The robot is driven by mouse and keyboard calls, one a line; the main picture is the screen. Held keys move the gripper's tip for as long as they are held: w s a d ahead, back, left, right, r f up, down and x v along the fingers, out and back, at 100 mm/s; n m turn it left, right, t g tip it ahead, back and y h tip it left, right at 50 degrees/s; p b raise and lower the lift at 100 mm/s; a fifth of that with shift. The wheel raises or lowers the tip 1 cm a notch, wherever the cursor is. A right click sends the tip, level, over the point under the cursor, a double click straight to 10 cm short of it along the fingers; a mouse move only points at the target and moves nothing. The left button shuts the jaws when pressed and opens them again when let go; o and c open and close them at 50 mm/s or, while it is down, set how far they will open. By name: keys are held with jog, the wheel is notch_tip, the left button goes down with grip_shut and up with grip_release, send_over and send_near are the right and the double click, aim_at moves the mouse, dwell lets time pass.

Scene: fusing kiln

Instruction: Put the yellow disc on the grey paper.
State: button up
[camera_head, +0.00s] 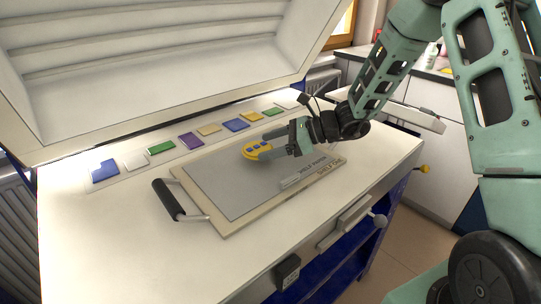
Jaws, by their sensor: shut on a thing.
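The yellow disc (250,151) carries several small blue pieces. It shows at the tip of my gripper (264,150), which is shut on its right side. The grey paper (217,182) lies flat on a pale board marked "shelf paper", with a black handle at its left. The disc is over the far part of the paper in this view. I cannot tell whether the disc touches the paper or is held a little above it. The fingers hide the right part of the disc.
Several coloured glass squares, such as a purple one (190,140) and a blue one (104,171), lie in a row behind the board. The raised kiln lid (150,60) stands behind them. The white top (120,235) is clear at the front left.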

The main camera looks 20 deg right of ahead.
aim_at(271, 162)
jog(key=shift+f, duration=1.6)
jog(key=shift+f+b, duration=0.2)
jog(key=shift+b, duration=0.1)
jog(key=o, duration=1.1)
jog(key=shift+r, duration=0.15)
